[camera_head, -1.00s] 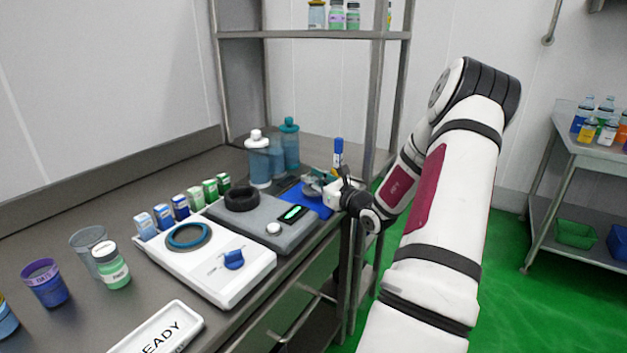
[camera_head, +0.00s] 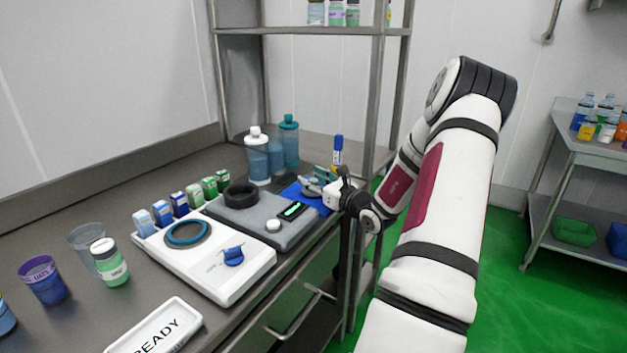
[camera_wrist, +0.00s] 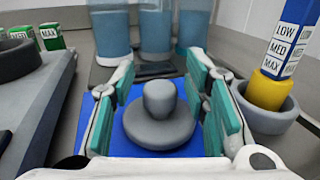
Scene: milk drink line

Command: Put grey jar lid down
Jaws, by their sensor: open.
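The grey jar lid (camera_wrist: 159,122) is a round disc with a knob on top. In the wrist view it lies flat on a blue mat (camera_wrist: 167,153), knob up. My gripper (camera_wrist: 164,100) is open, with one teal-padded finger on each side of the lid and a visible gap to its knob. In the head view my gripper (camera_head: 322,186) is at the far right end of the bench over the blue mat (camera_head: 293,193). The lid is small and partly hidden by the gripper there.
Blue bottles (camera_wrist: 157,31) stand just behind the mat. A grey cup (camera_wrist: 264,106) holding a blue and yellow marker is close to the right finger. A grey device (camera_head: 262,222) with a black ring is at left. A shelf post (camera_head: 374,90) rises near my arm.

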